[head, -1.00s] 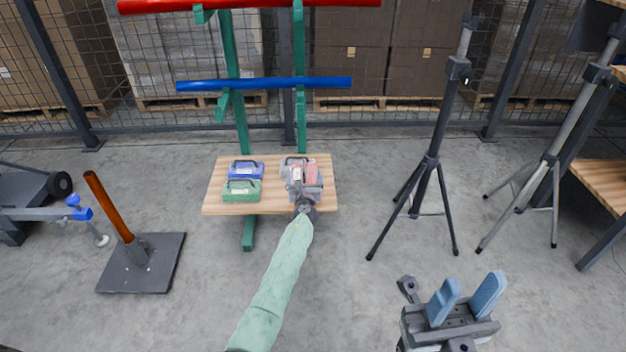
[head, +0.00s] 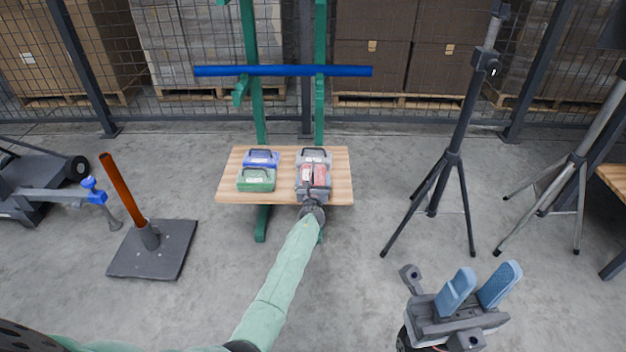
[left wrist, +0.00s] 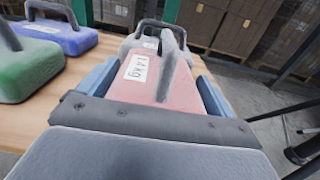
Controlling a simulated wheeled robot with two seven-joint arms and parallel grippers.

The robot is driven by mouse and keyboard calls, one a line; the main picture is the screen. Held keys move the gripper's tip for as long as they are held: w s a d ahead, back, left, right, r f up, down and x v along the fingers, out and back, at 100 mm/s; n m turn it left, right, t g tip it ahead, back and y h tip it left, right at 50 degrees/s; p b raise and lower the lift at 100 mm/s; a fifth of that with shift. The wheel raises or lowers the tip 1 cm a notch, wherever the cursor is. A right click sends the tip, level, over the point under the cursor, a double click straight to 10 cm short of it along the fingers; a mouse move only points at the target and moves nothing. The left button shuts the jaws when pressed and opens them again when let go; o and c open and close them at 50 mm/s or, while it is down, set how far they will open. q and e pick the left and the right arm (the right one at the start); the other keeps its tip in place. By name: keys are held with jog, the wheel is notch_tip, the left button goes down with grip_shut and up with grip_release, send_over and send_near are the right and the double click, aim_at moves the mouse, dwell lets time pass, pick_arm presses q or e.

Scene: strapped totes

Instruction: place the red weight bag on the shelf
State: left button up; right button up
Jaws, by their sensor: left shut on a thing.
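The red weight bag (head: 312,176) is at the front right part of the wooden shelf (head: 229,187); in the left wrist view the red bag (left wrist: 158,84) shows a white label and a grey handle. My left gripper (head: 313,184) is shut on it, its blue fingers on either side of the bag. I cannot tell whether the bag's underside touches the shelf. My right gripper (head: 478,289) is open and empty, low at the right, above the floor.
A grey bag (head: 314,156) stands just behind the red one. Blue (head: 262,158) and green (head: 256,180) bags stand on the shelf's left half. A blue bar (head: 284,71) crosses above. A black tripod (head: 452,160) stands to the right.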

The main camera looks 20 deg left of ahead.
pick_arm(q)
jog(key=shift+r, duration=0.1)
jog(key=o, duration=1.7)
jog(key=shift+o, duration=0.3)
